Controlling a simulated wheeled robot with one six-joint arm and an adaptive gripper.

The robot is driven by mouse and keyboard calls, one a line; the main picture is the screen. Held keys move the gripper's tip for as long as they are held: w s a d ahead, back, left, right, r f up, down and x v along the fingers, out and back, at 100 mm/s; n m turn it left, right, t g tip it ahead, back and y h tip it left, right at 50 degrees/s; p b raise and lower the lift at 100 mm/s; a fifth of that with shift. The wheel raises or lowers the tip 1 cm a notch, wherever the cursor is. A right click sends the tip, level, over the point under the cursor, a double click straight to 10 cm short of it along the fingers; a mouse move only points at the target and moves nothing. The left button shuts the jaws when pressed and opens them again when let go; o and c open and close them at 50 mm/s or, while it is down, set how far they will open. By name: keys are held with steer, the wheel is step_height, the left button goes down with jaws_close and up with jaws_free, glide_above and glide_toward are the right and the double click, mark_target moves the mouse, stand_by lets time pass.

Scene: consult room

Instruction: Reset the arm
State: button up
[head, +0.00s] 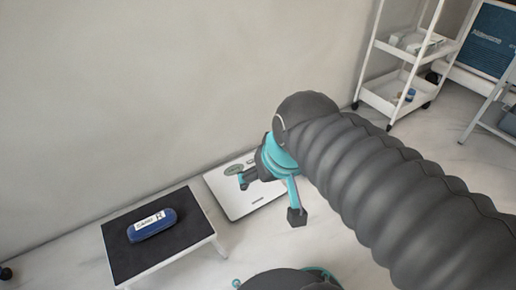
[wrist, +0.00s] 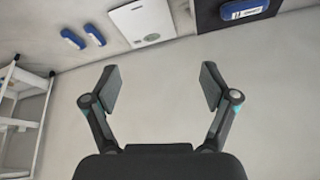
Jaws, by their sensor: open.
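My gripper (head: 271,198) is at the end of my ridged dark arm, which reaches in from the right in the head view. Its two fingers are spread wide apart. In the wrist view my gripper (wrist: 160,86) is open, with nothing between its fingers and only bare floor or wall behind them. In the head view it appears in front of a flat white scale (head: 235,206), covering part of it. The height between them is unclear.
A blue case (head: 153,225) lies on a low black-topped stool (head: 125,262), left of the scale. A white shelf cart (head: 380,97) stands at the upper right. Two blue objects (wrist: 72,38) (wrist: 95,34) show in the wrist view. A plain wall (head: 160,80) runs behind.

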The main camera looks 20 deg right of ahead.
steer(key=shift+s+d+r+t+h, duration=0.25)
steer(key=shift+s+d+t+h, duration=0.05)
steer(key=shift+s+d, duration=0.25)
step_height(320, 180, up, 7)
steer(key=p, duration=0.7)
steer(key=shift+r, duration=0.1)
